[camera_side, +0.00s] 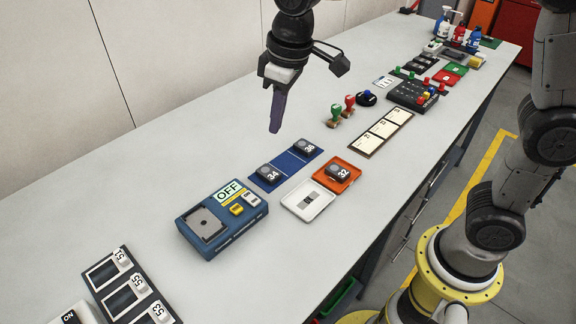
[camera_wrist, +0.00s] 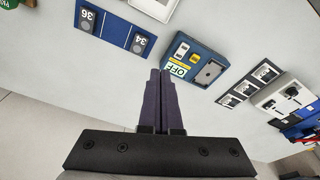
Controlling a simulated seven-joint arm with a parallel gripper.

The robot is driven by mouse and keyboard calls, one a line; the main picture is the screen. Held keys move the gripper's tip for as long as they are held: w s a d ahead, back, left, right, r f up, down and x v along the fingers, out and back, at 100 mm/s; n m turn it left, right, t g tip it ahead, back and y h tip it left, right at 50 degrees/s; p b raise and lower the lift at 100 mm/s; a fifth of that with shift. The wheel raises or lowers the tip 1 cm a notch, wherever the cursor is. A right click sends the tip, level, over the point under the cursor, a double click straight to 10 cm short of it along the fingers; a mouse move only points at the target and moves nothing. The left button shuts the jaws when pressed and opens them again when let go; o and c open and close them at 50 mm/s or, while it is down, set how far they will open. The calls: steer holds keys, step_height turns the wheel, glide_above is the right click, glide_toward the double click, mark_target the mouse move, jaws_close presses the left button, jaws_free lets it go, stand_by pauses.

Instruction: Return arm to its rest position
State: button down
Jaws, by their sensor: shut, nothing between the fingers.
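My gripper (camera_side: 276,128) hangs above the back part of the long light-grey table (camera_side: 180,165), fingers pointing down. In the wrist view its two dark purple fingers (camera_wrist: 160,75) lie together, shut with nothing between them. The fingers are apart from everything on the table. My arm's yellow base stands at the lower right of the side view, beside the table.
A blue box reading OFF (camera_side: 222,218) stands near a blue mat (camera_side: 285,171) with blocks 34 and 36. An orange tray (camera_side: 337,187) holds block 32; a white tray (camera_side: 308,203) is beside it. Stamps (camera_side: 342,108) stand farther back. Bare tabletop lies under my gripper.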

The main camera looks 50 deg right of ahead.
steer(key=s+d+r+m+t, duration=0.2)
steer(key=s+d, duration=0.4)
steer(key=s, duration=0.3)
steer(key=s+d+r+m+t, duration=0.2)
steer(key=s+d+r, duration=0.1)
steer(key=s+d, duration=0.4)
steer(key=s+f, duration=0.5)
steer(key=shift+s+a+h, duration=0.3)
steer(key=shift+s, duration=0.1)
